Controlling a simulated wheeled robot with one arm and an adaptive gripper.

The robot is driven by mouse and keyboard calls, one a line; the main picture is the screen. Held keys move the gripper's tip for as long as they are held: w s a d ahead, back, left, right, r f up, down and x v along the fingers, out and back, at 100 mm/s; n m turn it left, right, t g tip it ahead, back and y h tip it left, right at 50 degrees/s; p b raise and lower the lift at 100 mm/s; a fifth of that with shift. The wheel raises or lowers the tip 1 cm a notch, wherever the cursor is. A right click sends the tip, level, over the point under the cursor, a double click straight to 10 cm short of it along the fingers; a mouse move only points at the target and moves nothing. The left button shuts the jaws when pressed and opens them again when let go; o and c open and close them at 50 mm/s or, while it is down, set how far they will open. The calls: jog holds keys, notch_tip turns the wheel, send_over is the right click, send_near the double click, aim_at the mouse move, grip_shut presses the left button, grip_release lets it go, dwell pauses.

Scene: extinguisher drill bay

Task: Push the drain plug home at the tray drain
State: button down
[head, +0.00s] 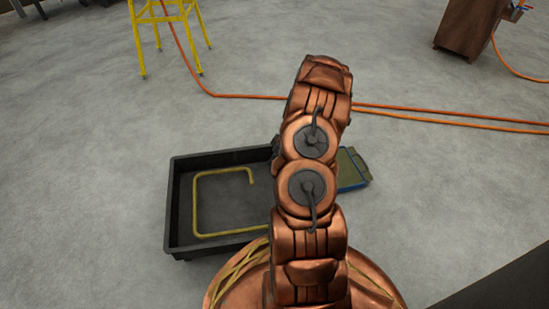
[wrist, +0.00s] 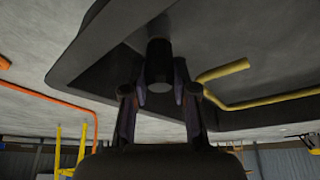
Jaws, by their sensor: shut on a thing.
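The black tray (head: 175,212) lies on the floor left of my arm in the head view. Its dark wall (wrist: 95,50) fills the upper part of the wrist view, which looks upside down. My gripper (wrist: 159,84) is shut on a short dark cylinder, the drain plug (wrist: 158,66), close by the tray's wall. My arm hides the gripper, the plug and the tray's right end in the head view. I cannot make out the drain opening, or whether the plug touches it.
A bent yellow tube (head: 197,205) lies in the tray. A green and blue object (head: 352,169) sits right of my arm. An orange hose (head: 240,97) crosses the floor behind. A yellow stand (head: 140,45) and a brown cabinet (head: 468,27) stand farther back. Floor left of the tray is clear.

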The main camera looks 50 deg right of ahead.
jog(key=c, duration=0.8)
grip_release()
jog(key=shift+r, duration=0.1)
jog(key=v, duration=1.1)
jog(key=shift+s+r, duration=0.15)
jog(key=shift+r, duration=0.2)
